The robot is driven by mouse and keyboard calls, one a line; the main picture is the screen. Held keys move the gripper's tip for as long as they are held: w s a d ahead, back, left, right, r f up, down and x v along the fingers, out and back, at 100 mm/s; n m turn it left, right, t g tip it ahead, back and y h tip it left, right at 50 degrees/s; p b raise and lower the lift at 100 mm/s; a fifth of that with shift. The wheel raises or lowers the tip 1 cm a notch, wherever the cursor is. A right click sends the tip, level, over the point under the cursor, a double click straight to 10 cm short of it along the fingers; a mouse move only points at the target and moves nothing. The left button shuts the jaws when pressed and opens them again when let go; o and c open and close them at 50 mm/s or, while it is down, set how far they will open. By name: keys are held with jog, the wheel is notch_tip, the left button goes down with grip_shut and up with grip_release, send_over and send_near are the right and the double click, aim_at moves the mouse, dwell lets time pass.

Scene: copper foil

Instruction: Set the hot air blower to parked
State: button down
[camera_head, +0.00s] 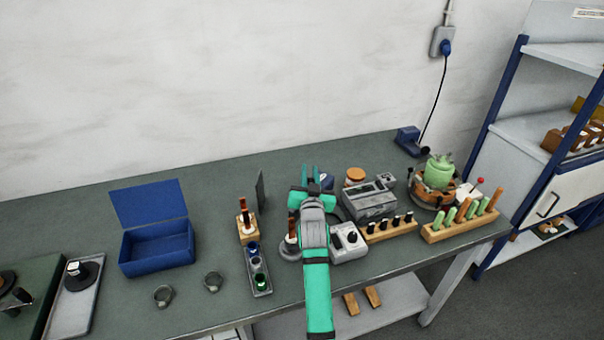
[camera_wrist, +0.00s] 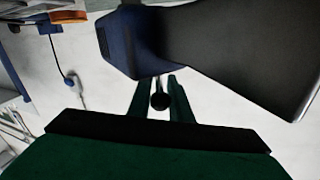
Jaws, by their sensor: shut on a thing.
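My gripper (camera_head: 311,176) is raised over the back of the bench, and my arm hides what lies below it. In the wrist view my gripper (camera_wrist: 160,88) is shut on a small dark round knob (camera_wrist: 160,102) between its fingers. A blue and dark grey body (camera_wrist: 190,45), which looks like the hot air blower, is close beyond the fingertips. How the knob joins it is not clear. In the head view a small blue part (camera_head: 327,181) shows just right of the fingers. I cannot read the blower's setting.
Right of my arm stand a grey instrument (camera_head: 369,203), a grey box with a black knob (camera_head: 347,241) and wooden racks (camera_head: 460,226). The back left bench is clear.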

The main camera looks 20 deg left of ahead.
jog(key=c, duration=1.6)
grip_release()
jog(key=shift+d, duration=0.1)
jog(key=v, duration=1)
jog(key=shift+s+d, duration=0.1)
jog(key=shift+s, duration=0.3)
jog(key=shift+c, duration=0.7)
